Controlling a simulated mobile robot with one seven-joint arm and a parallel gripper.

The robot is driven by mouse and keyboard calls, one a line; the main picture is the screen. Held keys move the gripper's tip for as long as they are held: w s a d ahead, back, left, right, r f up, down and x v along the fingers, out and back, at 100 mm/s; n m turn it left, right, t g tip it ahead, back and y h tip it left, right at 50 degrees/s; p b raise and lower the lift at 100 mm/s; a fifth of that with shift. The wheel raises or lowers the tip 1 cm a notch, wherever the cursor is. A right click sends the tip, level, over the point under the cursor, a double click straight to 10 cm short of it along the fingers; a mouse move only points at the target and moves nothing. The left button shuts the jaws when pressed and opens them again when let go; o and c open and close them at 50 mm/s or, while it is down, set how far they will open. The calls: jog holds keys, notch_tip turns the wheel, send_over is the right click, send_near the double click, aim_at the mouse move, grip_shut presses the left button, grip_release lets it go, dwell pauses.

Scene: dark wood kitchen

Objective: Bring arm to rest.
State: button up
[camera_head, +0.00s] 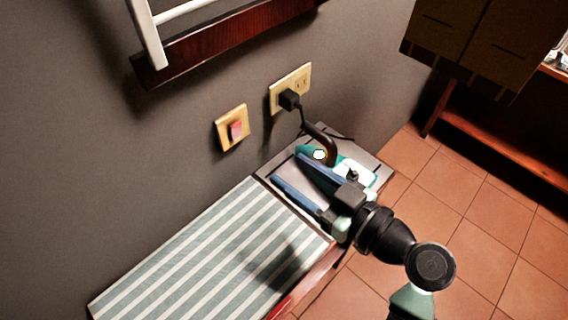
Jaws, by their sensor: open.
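My gripper (297,170) is at the picture's centre, at the end of my black and pale green arm. Its two long blue fingers are spread apart, with nothing seen between them. It reaches over the dark surface at the far end of the counter, close to a teal and white object (357,172) that the fingers and wrist partly cover. I cannot tell whether the fingers touch that object.
A striped cloth (203,262) covers the near counter. On the grey wall are a switch (232,128) and an outlet (291,88) with a black plug (289,100) and cord. A wooden rack (215,38) hangs above. Tiled floor (470,215) is clear at right.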

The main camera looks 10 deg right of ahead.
dwell(0.5)
jog(key=w+a+r+m+t+h+p, duration=0.2)
jog(key=w+r+t+h, duration=0.15)
jog(key=r, duration=1.05)
jog(key=w+a+r+m+t+h+p, duration=0.1)
jog(key=w+a+r+t+h+p, duration=0.2)
jog(key=r, duration=1.1)
jog(key=s+a+r+m+t+h, duration=0.1)
jog(key=s+r+t, duration=0.1)
jog(key=r, duration=0.6)
jog(key=s+r+m+t+h+p, duration=0.1)
jog(key=s+r+t, duration=0.2)
jog(key=s+r, duration=0.2)
jog(key=s+a+r+m+t+h, duration=0.1)
jog(key=s+r, duration=0.3)
jog(key=r, duration=0.7)
jog(key=shift+a+m+t, duration=0.35)
jog(key=shift+m+t, duration=0.25)
jog(key=shift+t, duration=0.25)
